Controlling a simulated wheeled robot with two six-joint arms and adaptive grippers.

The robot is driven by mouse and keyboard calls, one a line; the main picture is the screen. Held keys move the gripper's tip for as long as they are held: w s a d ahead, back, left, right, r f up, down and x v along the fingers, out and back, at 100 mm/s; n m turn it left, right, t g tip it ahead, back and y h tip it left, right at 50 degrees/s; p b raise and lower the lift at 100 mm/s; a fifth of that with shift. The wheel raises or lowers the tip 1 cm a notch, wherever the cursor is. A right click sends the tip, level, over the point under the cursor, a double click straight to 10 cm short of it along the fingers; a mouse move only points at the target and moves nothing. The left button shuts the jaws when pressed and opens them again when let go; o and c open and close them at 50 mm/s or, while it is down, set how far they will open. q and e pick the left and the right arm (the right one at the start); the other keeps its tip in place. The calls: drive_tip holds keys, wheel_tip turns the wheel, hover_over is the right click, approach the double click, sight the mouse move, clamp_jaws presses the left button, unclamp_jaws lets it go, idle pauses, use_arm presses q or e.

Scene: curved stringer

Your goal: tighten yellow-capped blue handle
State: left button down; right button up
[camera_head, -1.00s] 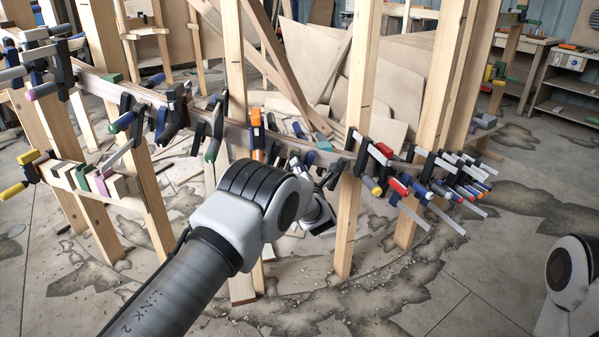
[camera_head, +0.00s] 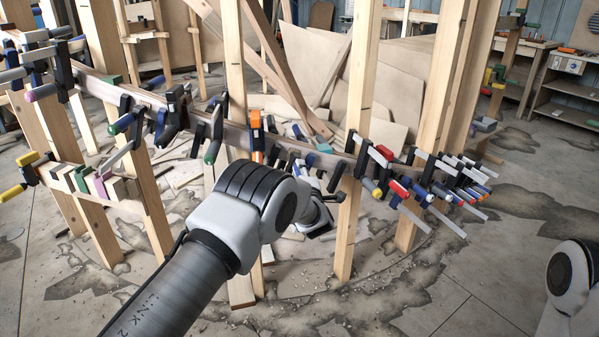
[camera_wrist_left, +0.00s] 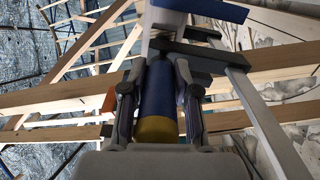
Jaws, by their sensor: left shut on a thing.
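In the left wrist view, a blue handle with a yellow cap (camera_wrist_left: 157,105) lies between the two fingers of my left gripper (camera_wrist_left: 158,98), which is shut on it. The yellow end faces the camera. The handle belongs to a clamp with a grey metal bar (camera_wrist_left: 262,115) running beside it on the right and a dark jaw (camera_wrist_left: 200,50) beyond. In the head view, my left forearm and wrist mostly hide the gripper and the held handle, near the curved wooden stringer. My right gripper is out of view.
Several clamps with red, yellow and blue ends (camera_head: 400,188) crowd the stringer to the right. An upright wooden post (camera_head: 350,150) stands just right of my left wrist. More clamps (camera_head: 130,120) hang at the left. An orange clamp (camera_head: 256,130) stands behind my arm.

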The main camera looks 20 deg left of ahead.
use_arm(q)
drive_tip(key=m, duration=0.7)
drive_tip(key=shift+m+p, duration=0.3)
drive_tip(key=shift+p, duration=0.05)
drive_tip(key=m, duration=0.4)
drive_tip(key=shift+m+p, duration=0.3)
drive_tip(key=shift+p, duration=0.05)
drive_tip(key=shift+s+f+m+h, duration=0.15)
drive_tip(key=shift+m+h, duration=0.15)
drive_tip(key=shift+m, duration=1.4)
drive_tip(key=c, duration=0.8)
unclamp_jaws()
drive_tip(key=shift+c, duration=0.2)
